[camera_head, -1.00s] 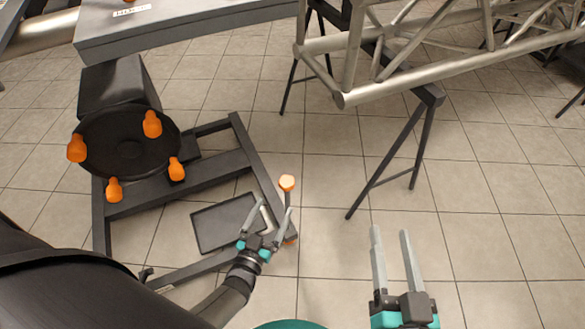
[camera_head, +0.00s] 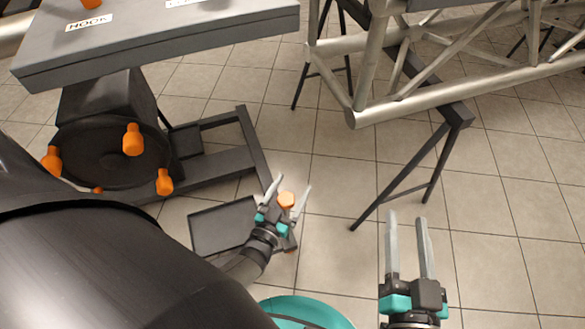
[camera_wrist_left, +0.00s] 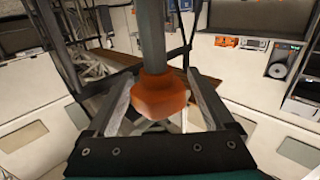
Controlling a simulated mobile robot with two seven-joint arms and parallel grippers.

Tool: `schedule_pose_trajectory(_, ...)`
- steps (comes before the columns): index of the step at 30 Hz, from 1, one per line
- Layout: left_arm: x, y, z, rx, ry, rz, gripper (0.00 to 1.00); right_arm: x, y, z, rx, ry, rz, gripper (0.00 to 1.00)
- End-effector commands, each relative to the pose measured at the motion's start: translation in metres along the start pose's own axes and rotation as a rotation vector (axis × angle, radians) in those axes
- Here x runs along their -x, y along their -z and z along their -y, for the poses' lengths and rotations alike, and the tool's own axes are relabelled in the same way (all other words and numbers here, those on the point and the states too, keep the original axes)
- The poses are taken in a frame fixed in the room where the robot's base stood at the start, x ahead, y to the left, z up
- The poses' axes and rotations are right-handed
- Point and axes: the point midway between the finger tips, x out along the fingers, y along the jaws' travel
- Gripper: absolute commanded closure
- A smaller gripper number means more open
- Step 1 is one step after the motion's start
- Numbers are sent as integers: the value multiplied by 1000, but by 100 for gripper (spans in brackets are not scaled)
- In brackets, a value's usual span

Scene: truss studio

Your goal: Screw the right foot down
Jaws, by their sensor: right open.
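The right foot's orange knob (camera_head: 286,199) is at the right end of the dark base frame in the head view. In the left wrist view the orange knob (camera_wrist_left: 158,95) is on a grey post (camera_wrist_left: 151,35). My left gripper (camera_head: 289,189) is open, with one finger on either side of the knob. In the left wrist view its fingers (camera_wrist_left: 160,97) show gaps to the knob on both sides. My right gripper (camera_head: 406,217) is open and empty, over the floor to the right of the frame. The knob's lower part is partly hidden by my left gripper.
The dark base frame (camera_head: 250,150) carries a round black plate with several orange knobs (camera_head: 132,140). A flat dark tray (camera_head: 222,228) lies by my left gripper. A grey table (camera_head: 190,35) is at the upper left. A metal truss (camera_head: 430,100) rests on trestles at the right.

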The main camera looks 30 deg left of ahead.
Motion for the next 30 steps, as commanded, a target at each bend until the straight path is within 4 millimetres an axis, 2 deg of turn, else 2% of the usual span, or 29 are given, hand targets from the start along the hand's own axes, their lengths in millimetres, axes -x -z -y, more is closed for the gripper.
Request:
schedule_pose_trajectory(2, 0, 0, 0, 1, 0, 0, 21, 0, 0, 0, -1, 0, 2, 50)
schedule_pose_trajectory(22, 0, 0, 0, 1, 0, 0, 96, 1, -1, 0, -1, 0, 3, 50)
schedule_pose_trajectory(30, 0, 0, -1, 0, -26, -1, 98, 1, -1, 0, -2, -1, 3, 50)
